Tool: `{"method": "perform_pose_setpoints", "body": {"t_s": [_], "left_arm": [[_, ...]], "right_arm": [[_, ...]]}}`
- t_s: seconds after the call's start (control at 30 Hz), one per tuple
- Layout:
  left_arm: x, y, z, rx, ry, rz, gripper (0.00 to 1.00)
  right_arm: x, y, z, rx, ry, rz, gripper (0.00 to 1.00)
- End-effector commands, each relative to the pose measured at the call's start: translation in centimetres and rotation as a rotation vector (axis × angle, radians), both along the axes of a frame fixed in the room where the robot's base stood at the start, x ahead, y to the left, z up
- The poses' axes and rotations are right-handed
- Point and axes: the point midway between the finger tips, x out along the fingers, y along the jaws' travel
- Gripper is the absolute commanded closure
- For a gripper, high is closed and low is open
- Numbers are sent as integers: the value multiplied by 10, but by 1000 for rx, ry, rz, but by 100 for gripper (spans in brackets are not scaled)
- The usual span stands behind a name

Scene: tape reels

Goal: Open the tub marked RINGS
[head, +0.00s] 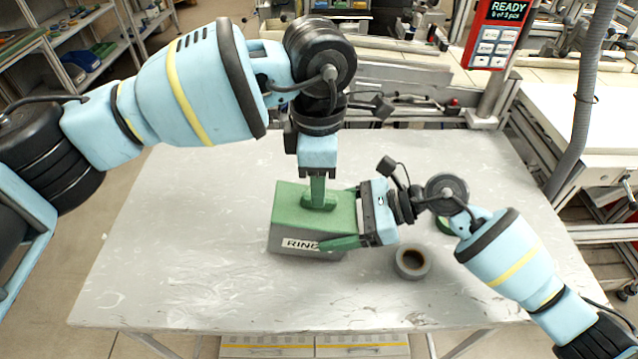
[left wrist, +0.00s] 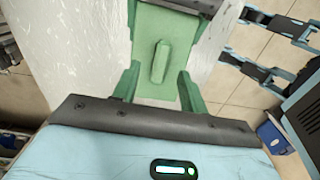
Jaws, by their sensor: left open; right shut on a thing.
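The tub marked RINGS (head: 290,246) stands on the table, with grey walls, a white label and a green lid (head: 290,200) seated on top. A green bar handle (left wrist: 160,62) stands up from the middle of the lid. My left gripper (head: 318,195) points down over the handle, its fingers apart. In the left wrist view the handle shows beyond and between the open fingertips. My right gripper (head: 340,220) comes from the right and is shut on the tub, one finger along the front wall by the label. Its far finger is partly hidden.
A grey tape reel (head: 412,262) lies on the table right of the tub, below my right wrist. A green reel (head: 444,225) lies behind that arm, partly hidden. A red display (head: 497,32) reading READY stands at the back right. The table's left side is clear.

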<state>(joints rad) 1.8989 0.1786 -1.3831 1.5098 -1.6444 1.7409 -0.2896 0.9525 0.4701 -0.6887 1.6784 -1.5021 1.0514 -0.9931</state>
Motion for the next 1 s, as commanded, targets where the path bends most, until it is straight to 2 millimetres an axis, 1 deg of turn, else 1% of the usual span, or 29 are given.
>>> {"method": "perform_pose_setpoints", "body": {"t_s": [0.03,0.2,0.3,0.4,0.5,0.6,0.9,0.93,1.0], "left_arm": [[1,-1,11,-1,-4,0,57],[1,-1,46,-2,-4,0,57],[0,-1,65,-2,-4,0,57],[0,-1,79,-2,-2,-1,57],[0,-1,90,-2,-2,-1,57],[0,-1,96,-2,-1,-2,57],[0,-1,98,-2,0,-2,57],[0,-1,98,-2,0,-2,57],[0,-1,98,-2,0,-2,57]], "right_arm": [[0,0,1,1,-1,-1,61],[0,0,1,1,-1,-1,61],[0,0,1,1,-1,-1,61],[0,0,1,1,-1,-1,61],[0,0,1,1,-1,-1,61],[0,0,1,1,-1,-1,61],[0,0,1,1,-1,-1,61],[0,0,1,1,-1,-1,19],[0,0,1,1,-1,-1,10]]}}
